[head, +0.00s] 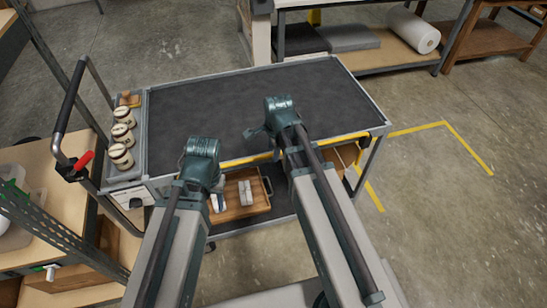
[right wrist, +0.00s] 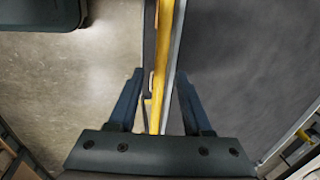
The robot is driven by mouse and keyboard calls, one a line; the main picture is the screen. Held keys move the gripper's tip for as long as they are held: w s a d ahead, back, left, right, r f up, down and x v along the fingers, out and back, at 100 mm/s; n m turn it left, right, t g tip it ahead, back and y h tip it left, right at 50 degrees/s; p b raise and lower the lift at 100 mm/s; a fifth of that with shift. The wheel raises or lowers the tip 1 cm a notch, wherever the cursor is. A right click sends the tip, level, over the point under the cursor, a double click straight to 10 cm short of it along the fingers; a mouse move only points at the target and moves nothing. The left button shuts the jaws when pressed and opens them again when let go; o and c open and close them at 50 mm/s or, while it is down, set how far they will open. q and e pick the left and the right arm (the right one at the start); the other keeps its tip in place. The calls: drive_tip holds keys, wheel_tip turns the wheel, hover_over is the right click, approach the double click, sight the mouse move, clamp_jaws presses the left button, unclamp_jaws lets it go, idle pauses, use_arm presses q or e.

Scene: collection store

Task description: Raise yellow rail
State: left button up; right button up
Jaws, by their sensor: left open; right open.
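The yellow rail (head: 248,161) runs along the near long edge of the dark-topped cart (head: 240,100), just below its top. Parts of it are hidden behind my arms. In the right wrist view the rail (right wrist: 164,60) passes lengthwise between the two fingers of my right gripper (right wrist: 160,76), which is open with a gap on both sides. In the head view my right gripper (head: 278,138) is at the middle of the near edge. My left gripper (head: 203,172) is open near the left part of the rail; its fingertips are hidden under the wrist.
Several jars (head: 121,145) stand in a grey side tray at the cart's left end, by a push handle (head: 70,110) with a red lever. A wooden tray (head: 240,205) is on the lower shelf. The cart top is clear. A shelf with a white roll (head: 412,30) stands behind.

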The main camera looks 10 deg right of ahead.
drive_tip(key=shift+w+f, duration=0.1)
drive_tip(key=shift+f, duration=0.4)
clamp_jaws()
idle(1.1)
